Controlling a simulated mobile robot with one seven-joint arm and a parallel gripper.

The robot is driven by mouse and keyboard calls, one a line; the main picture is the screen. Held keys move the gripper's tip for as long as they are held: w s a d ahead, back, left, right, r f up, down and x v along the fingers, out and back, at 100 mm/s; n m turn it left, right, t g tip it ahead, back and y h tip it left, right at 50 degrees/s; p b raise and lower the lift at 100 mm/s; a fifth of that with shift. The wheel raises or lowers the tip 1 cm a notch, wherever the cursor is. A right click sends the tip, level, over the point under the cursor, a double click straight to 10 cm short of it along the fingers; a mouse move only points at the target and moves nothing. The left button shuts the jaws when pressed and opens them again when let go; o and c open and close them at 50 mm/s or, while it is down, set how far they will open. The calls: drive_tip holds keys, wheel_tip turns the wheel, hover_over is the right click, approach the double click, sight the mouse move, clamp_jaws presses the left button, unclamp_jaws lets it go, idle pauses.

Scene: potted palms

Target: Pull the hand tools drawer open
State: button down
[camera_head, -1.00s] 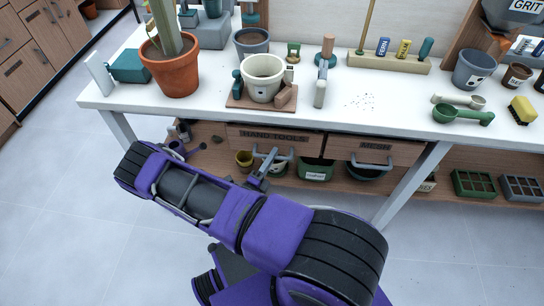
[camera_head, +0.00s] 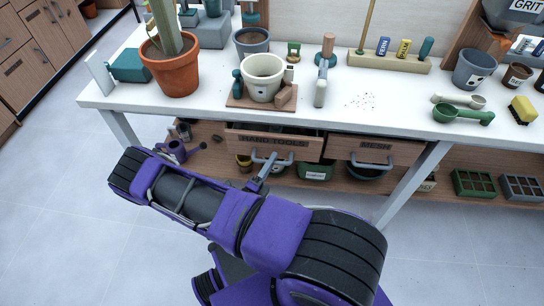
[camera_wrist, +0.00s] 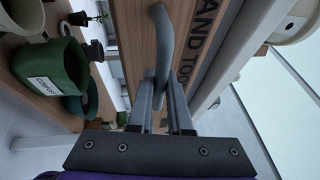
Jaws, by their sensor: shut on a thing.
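The hand tools drawer (camera_head: 303,147) is under the white worktop, with a wooden front lettered HAND TOOLS. It stands partly out, and a dark gap with some contents shows above its front. Its grey bar handle (camera_head: 283,163) is on the front.
A second drawer (camera_head: 375,151), lettered MESH, is shut on the right. Pots, including a green labelled one (camera_head: 316,171), stand on the shelf below. The worktop (camera_head: 350,110) above holds a terracotta pot (camera_head: 170,68) and a cream pot (camera_head: 263,78). The floor in front is clear.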

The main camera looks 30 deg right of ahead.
drive_tip(key=s+a, duration=0.8)
drive_tip(key=s, duration=0.4)
drive_tip(key=shift+b, duration=0.4)
drive_tip(key=c, duration=0.8)
unclamp_jaws()
drive_tip(key=shift+c, duration=0.2)
drive_tip(key=shift+a, duration=0.15)
drive_tip(key=v, duration=1.7)
drive_tip(key=shift+s, duration=0.15)
